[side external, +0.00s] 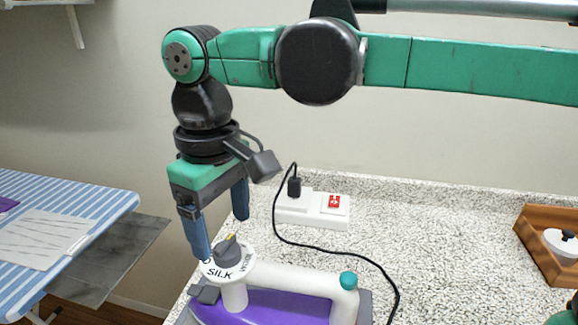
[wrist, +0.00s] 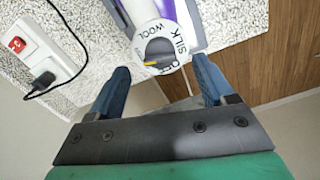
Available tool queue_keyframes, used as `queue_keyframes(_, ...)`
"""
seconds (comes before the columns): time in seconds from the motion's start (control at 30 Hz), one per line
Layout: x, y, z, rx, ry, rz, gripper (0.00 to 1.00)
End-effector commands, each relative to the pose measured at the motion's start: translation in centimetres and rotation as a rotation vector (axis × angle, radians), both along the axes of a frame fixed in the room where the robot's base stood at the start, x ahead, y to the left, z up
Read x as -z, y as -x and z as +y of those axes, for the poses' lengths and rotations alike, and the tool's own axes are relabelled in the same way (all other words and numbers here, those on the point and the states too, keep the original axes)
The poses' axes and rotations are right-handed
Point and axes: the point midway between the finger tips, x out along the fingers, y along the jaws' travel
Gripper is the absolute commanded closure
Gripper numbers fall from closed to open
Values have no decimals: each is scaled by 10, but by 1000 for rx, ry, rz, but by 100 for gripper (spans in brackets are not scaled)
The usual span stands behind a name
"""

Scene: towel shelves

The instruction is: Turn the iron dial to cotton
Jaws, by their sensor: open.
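The iron (side external: 262,307) is purple and white and lies on the speckled counter, cut off by the lower edge of the side view. Its dial (side external: 229,251) is a grey knob with a yellow pointer on a white lettered ring; it also shows in the wrist view (wrist: 159,50). SILK and WOOL are readable; I cannot read a word where the pointer aims, toward the lower left in the wrist view.
A white socket block (side external: 312,208) with a red switch (side external: 336,202) holds the black plug; its cord runs across the counter behind the iron. A striped ironing board (side external: 60,215) stands at the left. A wooden tray (side external: 540,250) is at the right. The counter's middle is mostly clear.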

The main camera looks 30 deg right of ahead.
Motion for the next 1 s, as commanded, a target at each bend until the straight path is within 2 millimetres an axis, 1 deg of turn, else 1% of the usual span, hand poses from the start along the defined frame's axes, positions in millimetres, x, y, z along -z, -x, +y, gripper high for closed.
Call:
queue_keyframes(0.1,15,0,0,-1,0,0,25)
queue_keyframes(0.2,23,0,0,-2,0,0,25)
queue_keyframes(0.33,28,0,0,-2,0,0,25)
queue_keyframes(0.53,28,0,0,-2,0,0,25)
queue_keyframes(0.57,28,0,0,-2,0,0,31)
queue_keyframes(0.6,28,0,0,-2,0,0,42)
queue_keyframes(0.67,28,0,0,-3,0,0,59)
queue_keyframes(0.7,28,0,0,-3,0,0,70)
queue_keyframes(0.77,28,0,0,-3,0,0,88)
queue_keyframes(0.8,28,0,0,-3,0,0,99)
queue_keyframes(0.93,27,0,0,-18,0,0,100)
queue_keyframes(1.0,28,0,0,-70,0,0,100)
